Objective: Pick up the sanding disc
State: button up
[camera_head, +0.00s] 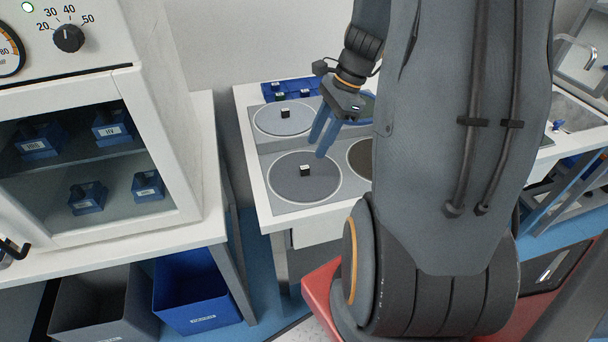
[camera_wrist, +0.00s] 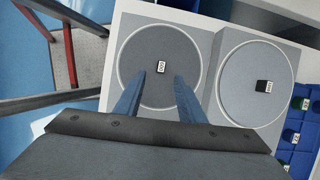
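A dark grey round sanding disc (camera_head: 287,187) lies in the front left of a grey panel, with a small black block (camera_head: 305,171) with a white label at its middle. In the wrist view the same disc (camera_wrist: 136,50) lies beneath my fingers, and its block (camera_wrist: 161,66) shows between and just beyond the fingertips. My gripper (camera_head: 317,149) is open and empty above this disc; its blue fingers (camera_wrist: 160,81) stand apart. A lighter disc (camera_head: 270,121) with its own block lies behind it, also in the wrist view (camera_wrist: 240,75). A brownish disc (camera_head: 360,157) is partly hidden by my arm.
A cabinet with a glass door (camera_head: 100,160) is on the left. A sink (camera_head: 575,112) is at the right. A blue box (camera_head: 190,295) stands under the left bench.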

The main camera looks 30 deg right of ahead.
aim_at(305, 167)
jog(key=shift+m, duration=0.3)
jog(key=shift+p+x, duration=0.55)
jog(key=shift+x, duration=3.35)
jog(key=shift+w, duration=0.1)
grip_shut()
